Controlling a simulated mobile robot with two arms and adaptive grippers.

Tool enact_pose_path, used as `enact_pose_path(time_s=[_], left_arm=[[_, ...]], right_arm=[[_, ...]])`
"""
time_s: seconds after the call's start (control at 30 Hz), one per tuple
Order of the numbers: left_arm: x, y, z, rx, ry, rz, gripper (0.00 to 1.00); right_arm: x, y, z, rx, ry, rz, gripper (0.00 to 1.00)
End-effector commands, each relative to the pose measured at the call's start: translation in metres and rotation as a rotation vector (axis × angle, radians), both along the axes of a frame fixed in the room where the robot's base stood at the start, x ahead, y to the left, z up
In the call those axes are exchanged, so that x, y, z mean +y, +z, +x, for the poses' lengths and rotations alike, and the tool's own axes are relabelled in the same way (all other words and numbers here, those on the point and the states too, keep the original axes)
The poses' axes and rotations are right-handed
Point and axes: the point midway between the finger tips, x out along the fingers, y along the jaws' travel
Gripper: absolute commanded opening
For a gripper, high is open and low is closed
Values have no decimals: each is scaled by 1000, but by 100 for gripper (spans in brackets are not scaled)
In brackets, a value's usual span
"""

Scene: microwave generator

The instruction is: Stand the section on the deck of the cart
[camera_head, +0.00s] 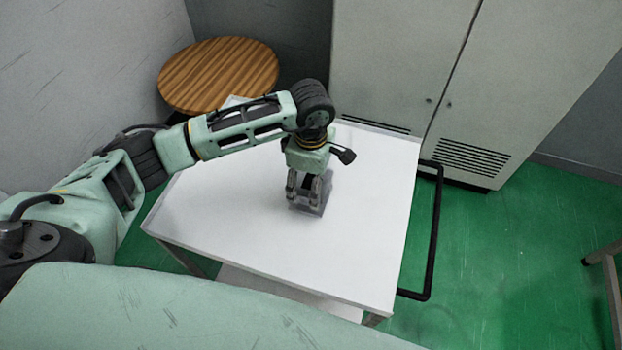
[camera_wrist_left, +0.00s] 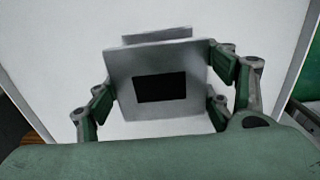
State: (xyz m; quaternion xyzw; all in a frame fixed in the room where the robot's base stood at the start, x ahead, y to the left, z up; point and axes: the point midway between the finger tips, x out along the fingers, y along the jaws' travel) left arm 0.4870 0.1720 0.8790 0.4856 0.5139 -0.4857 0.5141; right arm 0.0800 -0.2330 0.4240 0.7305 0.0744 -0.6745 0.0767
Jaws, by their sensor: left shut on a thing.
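The section (camera_wrist_left: 146,61) is a grey, square-faced metal piece with a dark rectangular opening in its middle, seen in the left wrist view. In the head view the section (camera_head: 322,190) is small and partly hidden by my gripper, over the middle of the white deck of the cart (camera_head: 245,245). My left gripper (camera_head: 308,195) points down and is shut on the section, with a finger at each side of it; the gripper also shows in the left wrist view (camera_wrist_left: 160,92). The section's underside is at or close to the deck; I cannot tell whether it touches. My right gripper is not in view.
The cart has a black handle (camera_head: 433,235) on its right side. A round wooden table (camera_head: 218,72) stands behind it at the left. Grey cabinets (camera_head: 400,60) stand close behind the cart. The deck around the section is clear. Green floor (camera_head: 500,255) lies open at the right.

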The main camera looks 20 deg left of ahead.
Motion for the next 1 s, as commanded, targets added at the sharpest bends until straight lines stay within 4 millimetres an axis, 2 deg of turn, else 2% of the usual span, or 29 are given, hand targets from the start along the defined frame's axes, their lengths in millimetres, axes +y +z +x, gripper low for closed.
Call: enact_pose_path(time_s=[0.1,0.13,0.33,0.77,0.8,1.0], left_arm=[[0,-3,1,-2,0,-1,30],[0,-3,0,0,0,0,76],[0,-2,0,0,0,0,93],[0,3,0,0,0,0,93],[0,5,1,-2,0,0,93],[0,43,2,-7,-1,-1,93]], right_arm=[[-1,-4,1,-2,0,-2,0],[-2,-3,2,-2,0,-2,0],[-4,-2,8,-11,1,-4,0],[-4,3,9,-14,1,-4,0],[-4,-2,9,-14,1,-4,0],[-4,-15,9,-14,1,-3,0]])
